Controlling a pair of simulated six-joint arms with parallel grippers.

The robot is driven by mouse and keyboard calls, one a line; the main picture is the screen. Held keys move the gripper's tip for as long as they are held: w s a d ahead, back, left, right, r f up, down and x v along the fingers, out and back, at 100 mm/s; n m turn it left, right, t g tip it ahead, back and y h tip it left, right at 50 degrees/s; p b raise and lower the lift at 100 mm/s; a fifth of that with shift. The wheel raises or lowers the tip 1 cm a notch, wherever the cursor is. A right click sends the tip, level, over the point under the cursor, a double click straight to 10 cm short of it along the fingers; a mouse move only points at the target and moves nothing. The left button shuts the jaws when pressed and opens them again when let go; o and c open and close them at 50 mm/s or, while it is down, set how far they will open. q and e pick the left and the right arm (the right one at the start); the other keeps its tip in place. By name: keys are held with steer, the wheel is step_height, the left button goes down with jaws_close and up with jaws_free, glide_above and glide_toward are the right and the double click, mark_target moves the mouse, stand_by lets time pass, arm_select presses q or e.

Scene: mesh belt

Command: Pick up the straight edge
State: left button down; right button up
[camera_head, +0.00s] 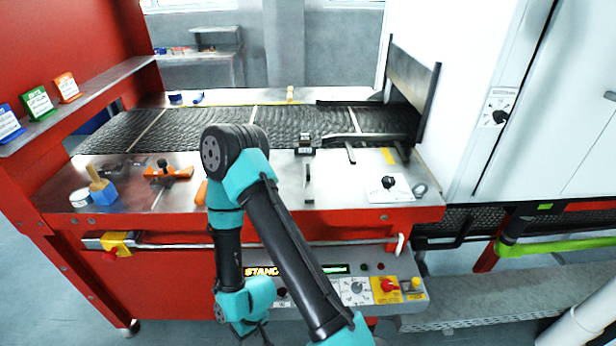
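I cannot tell for sure which thing is the straight edge. A narrow silver bar (309,184) lies on the steel front table, right of my arm, running front to back. Two thin pale strips also lie across the dark mesh belt, a left strip (148,130) and a middle strip (253,115). One teal and black arm of mine stands folded in front of the table and hides part of it. Its wrist hangs low before the red front panel. No gripper fingers show, and I cannot see any object held.
On the table are a blue block with a wooden handle (102,188), an orange-handled tool (167,172), a small black device (305,146) and a white plate with a black knob (388,186). A control panel (360,289) is below.

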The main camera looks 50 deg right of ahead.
arm_select(q)
steer(key=c, duration=1.8)
jaws_free()
steer(key=o, duration=0.8)
